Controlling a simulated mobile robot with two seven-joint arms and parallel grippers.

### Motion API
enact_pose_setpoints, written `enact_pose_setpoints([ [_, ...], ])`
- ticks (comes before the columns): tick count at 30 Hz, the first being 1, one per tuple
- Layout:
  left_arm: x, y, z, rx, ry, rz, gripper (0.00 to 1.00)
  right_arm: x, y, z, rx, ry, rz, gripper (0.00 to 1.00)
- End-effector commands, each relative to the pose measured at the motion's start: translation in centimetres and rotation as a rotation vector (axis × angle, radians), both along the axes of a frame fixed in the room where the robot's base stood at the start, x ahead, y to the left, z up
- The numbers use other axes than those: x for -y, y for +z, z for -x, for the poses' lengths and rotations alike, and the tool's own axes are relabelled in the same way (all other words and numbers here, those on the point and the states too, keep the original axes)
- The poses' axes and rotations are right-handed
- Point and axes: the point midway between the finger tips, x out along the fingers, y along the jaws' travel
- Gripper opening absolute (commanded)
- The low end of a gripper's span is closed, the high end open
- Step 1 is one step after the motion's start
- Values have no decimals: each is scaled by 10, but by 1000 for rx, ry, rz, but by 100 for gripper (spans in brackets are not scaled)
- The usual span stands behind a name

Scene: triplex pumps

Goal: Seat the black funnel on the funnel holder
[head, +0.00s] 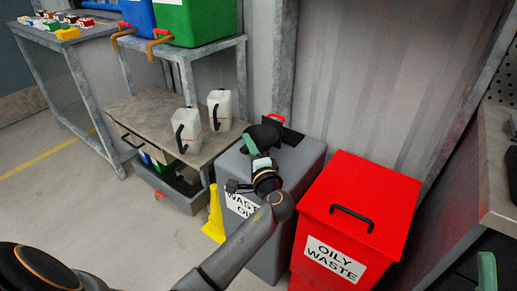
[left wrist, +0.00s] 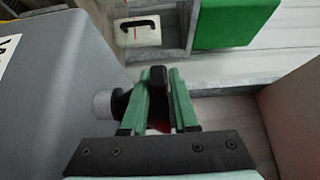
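The black funnel (head: 263,135) shows as a dark round shape over the top of the grey waste oil bin (head: 308,157). My left gripper (head: 255,146) reaches over the bin, its green fingers at the funnel. In the left wrist view, the fingers (left wrist: 160,85) close on both sides of a black part of the funnel (left wrist: 158,92). A pale round end (left wrist: 103,103) sticks out to the left of the fingers. I cannot clearly make out the funnel holder among the dark parts behind the gripper. A green piece like a finger of my right gripper (head: 487,272) shows at the lower right.
A red oily waste bin (head: 375,195) stands right of the grey bin. A yellow cone-shaped thing (head: 214,217) is on the floor at its left. Two white jugs (head: 187,130) stand on a low bench (head: 150,108) behind. A red object (head: 276,118) is behind the funnel.

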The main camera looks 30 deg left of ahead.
Motion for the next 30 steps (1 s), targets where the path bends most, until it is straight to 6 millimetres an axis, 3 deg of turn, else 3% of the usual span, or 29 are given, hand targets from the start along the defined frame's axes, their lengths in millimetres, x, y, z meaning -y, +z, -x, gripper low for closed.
enact_pose_setpoints([
  [7,0,0,0,0,0,0,0,0,0,0,1,0,0,48],
  [23,0,2,0,0,0,0,0,0,1,0,2,-1,1,48],
  [26,0,12,0,1,0,0,0,0,7,0,3,-3,4,48],
  [30,0,40,0,5,-1,3,0,0,20,0,14,-11,15,48],
])
